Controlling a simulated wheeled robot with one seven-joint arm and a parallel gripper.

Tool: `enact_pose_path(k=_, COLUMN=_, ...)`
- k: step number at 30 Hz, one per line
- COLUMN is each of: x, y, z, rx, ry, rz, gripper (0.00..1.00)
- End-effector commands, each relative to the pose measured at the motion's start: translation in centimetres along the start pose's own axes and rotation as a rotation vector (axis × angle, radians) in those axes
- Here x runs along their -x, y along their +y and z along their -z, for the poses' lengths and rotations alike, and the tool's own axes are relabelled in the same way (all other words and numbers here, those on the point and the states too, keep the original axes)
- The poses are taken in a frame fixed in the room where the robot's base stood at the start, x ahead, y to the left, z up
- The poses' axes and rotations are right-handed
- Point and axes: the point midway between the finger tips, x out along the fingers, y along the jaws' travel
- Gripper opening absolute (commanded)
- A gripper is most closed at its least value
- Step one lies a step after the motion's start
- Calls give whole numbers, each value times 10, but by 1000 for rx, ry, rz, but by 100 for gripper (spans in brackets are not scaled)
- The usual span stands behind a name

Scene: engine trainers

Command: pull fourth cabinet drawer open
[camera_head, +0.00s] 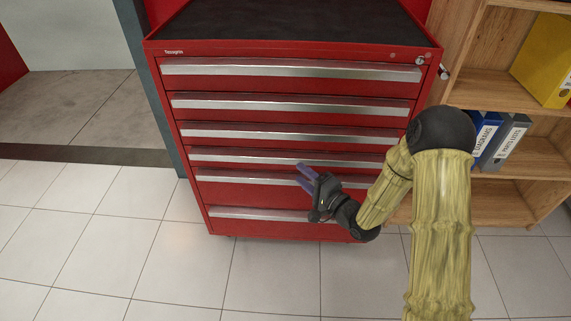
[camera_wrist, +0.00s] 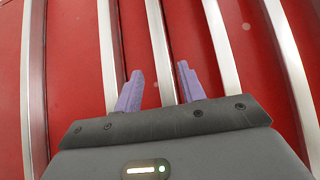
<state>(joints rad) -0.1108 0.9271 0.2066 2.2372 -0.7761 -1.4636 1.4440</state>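The red cabinet (camera_head: 215,82) stands in front of me with several drawers stacked, all apparently shut. Each has a long silver handle strip. The fourth drawer's handle (camera_head: 235,157) counts from the top, just above the closely spaced fifth. My gripper (camera_head: 303,174) is at the cabinet front, right of the middle, at about the height of the fourth and fifth handles. In the wrist view its two purple fingers (camera_wrist: 160,88) are apart, with one handle strip (camera_wrist: 157,40), seemingly the fourth, running between them. I cannot tell whether the fingers touch it.
An open wooden shelf (camera_head: 480,95) with a yellow binder (camera_head: 545,62) and blue and grey binders stands close on the right. The cabinet's key lock (camera_head: 421,61) is at its top right. Tiled floor (camera_head: 120,230) lies clear in front and at left.

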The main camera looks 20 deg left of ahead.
Motion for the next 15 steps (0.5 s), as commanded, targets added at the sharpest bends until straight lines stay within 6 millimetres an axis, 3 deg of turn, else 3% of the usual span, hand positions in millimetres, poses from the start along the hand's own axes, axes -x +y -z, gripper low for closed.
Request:
enact_pose_path(k=9, x=-58, y=2, z=-3, rx=2, ry=-7, rz=2, gripper=40)
enact_pose_path(k=15, x=-77, y=1, z=-3, rx=1, ry=-4, rz=1, gripper=40)
